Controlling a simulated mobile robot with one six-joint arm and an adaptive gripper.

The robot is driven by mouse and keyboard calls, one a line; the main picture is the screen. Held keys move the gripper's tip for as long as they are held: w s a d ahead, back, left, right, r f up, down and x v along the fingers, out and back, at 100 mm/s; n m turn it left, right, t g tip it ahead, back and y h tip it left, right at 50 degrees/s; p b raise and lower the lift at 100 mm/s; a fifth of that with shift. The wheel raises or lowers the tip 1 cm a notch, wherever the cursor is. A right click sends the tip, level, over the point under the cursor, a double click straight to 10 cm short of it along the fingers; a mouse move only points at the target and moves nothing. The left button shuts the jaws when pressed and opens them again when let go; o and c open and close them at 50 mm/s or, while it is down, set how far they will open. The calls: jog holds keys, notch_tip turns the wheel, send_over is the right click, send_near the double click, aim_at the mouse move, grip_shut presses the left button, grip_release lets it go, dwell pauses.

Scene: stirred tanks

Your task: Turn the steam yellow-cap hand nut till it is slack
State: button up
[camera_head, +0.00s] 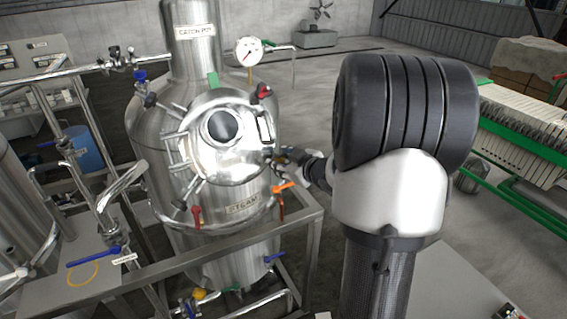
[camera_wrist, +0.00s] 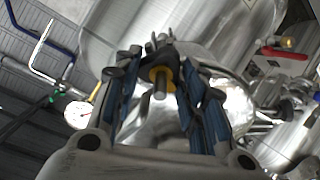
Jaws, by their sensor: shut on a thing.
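My gripper (camera_head: 284,157) is at the right edge of the hatch, with my arm reaching in from the right. In the wrist view the yellow-cap hand nut (camera_wrist: 160,74) shows as a yellow ring around a threaded stud between the blue-padded fingers of my gripper (camera_wrist: 165,72). The fingers are shut on the nut from both sides. The far part of the nut is hidden by dark parts. In the head view the gripper mostly hides the nut.
A pressure gauge (camera_head: 248,51) stands above. A steel frame rail (camera_head: 290,223) runs below. Open floor lies behind right.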

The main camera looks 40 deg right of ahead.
jog(key=n, duration=0.5)
jog(key=shift+y+b, duration=0.3)
jog(key=n+g, duration=0.1)
jog(key=n, duration=0.4)
jog(key=shift+a+n+y, duration=0.1)
jog(key=shift+n+y, duration=0.3)
jog(key=n, duration=0.4)
jog(key=shift+f+n+g, duration=0.1)
jog(key=shift+n+g, duration=0.2)
jog(key=shift+g, duration=0.1)
jog(key=n, duration=0.4)
jog(key=shift+g, duration=0.3)
jog(key=o, duration=1.1)
